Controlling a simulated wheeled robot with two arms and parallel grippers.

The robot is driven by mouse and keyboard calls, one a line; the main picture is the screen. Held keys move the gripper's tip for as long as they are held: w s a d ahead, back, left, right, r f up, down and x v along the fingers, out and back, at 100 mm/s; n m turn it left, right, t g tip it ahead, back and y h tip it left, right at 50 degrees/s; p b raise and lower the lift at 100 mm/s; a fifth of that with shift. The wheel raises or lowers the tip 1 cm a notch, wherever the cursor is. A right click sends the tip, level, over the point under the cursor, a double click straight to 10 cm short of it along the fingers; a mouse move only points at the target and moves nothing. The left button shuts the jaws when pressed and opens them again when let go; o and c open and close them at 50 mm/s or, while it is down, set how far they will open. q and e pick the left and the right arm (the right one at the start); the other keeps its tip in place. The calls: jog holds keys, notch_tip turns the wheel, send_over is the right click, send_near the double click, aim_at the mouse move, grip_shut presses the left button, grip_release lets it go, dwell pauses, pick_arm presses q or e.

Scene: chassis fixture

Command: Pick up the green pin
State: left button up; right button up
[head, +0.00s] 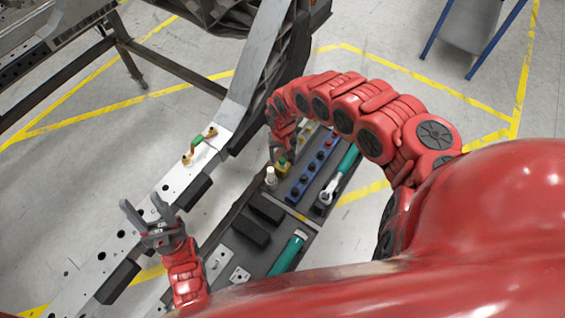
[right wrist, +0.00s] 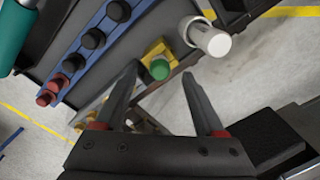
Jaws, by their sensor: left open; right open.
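The green pin (right wrist: 160,69) shows its round green top in the right wrist view, seated in a yellow block (right wrist: 153,50). In the head view the yellow block (head: 284,170) stands on the dark tray beside the blue strip, partly hidden by my right arm. My right gripper (right wrist: 162,76) is open and empty. In its wrist view the fingers lie on either side of the green top, apart from it; the exact distance is unclear. My left gripper (head: 141,202) is open and empty, over or beside the metal rail at the lower left.
A white cylinder (right wrist: 210,38) stands close beside the yellow block. A blue strip (right wrist: 88,43) holds several black and red knobs. A ratchet with a teal handle (head: 347,160) lies on the tray. A metal rail (head: 197,162) carries a green-handled clamp (head: 197,140).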

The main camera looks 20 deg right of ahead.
aim_at(283, 159)
notch_tip(283, 159, down, 3)
jog(key=shift+s+a+r, duration=0.1)
jog(key=shift+a+r, duration=0.05)
jog(key=shift+r, duration=0.05)
jog(key=shift+f, duration=0.3)
grip_shut()
